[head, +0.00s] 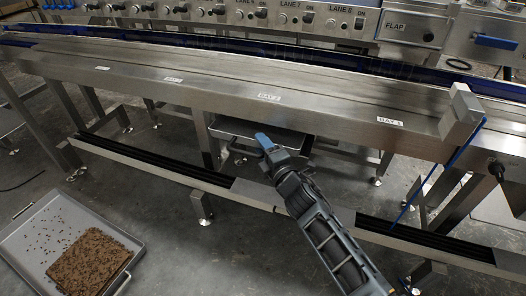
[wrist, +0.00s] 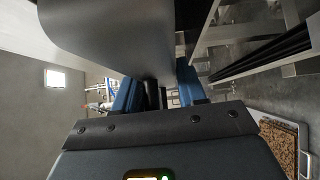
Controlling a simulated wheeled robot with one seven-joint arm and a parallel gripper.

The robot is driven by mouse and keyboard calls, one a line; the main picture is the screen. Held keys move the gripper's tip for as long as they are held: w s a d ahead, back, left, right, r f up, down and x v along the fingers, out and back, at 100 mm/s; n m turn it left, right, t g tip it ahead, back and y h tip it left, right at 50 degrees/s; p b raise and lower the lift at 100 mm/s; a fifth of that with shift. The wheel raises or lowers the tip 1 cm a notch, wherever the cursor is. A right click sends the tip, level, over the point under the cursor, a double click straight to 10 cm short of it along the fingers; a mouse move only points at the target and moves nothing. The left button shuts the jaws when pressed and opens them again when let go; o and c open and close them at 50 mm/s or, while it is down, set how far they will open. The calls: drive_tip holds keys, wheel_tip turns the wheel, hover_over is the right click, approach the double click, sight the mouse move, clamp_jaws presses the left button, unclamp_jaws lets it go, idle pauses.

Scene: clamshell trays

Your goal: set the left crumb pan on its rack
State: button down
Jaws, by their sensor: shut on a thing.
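My gripper (head: 266,142), with blue fingertips, is shut in front of the bench, beside a grey metal pan (head: 290,137) under it. In the wrist view a smooth grey metal sheet (wrist: 110,30) reaches down between the blue fingers (wrist: 158,92); it looks like a wall of the held pan. The fingers and arm hide part of the pan, and its contents are not visible. Another grey pan (head: 22,240), with brown crumbs in it, lies on the floor at lower left. It also shows in the wrist view (wrist: 307,160). I cannot tell which rails form the rack.
The long steel bench (head: 200,85) with bay labels crosses the view. A low beam (head: 180,175) with black strips runs along its front. Bench legs stand near the held pan. A blue rod (head: 440,175) slants down at right.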

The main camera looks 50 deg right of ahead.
wheel_tip(320, 180, down, 3)
drive_tip(key=shift+f+b, duration=0.1)
drive_tip(key=shift+b, duration=1.15)
drive_tip(key=c, duration=1.1)
unclamp_jaws()
drive_tip(key=shift+f, duration=0.2)
drive_tip(key=o, duration=0.5)
drive_tip(key=shift+c, duration=0.2)
drive_tip(key=shift+r, duration=0.1)
drive_tip(key=v, duration=1.2)
drive_tip(key=shift+b, duration=0.3)
drive_tip(key=shift+s+r, duration=0.1)
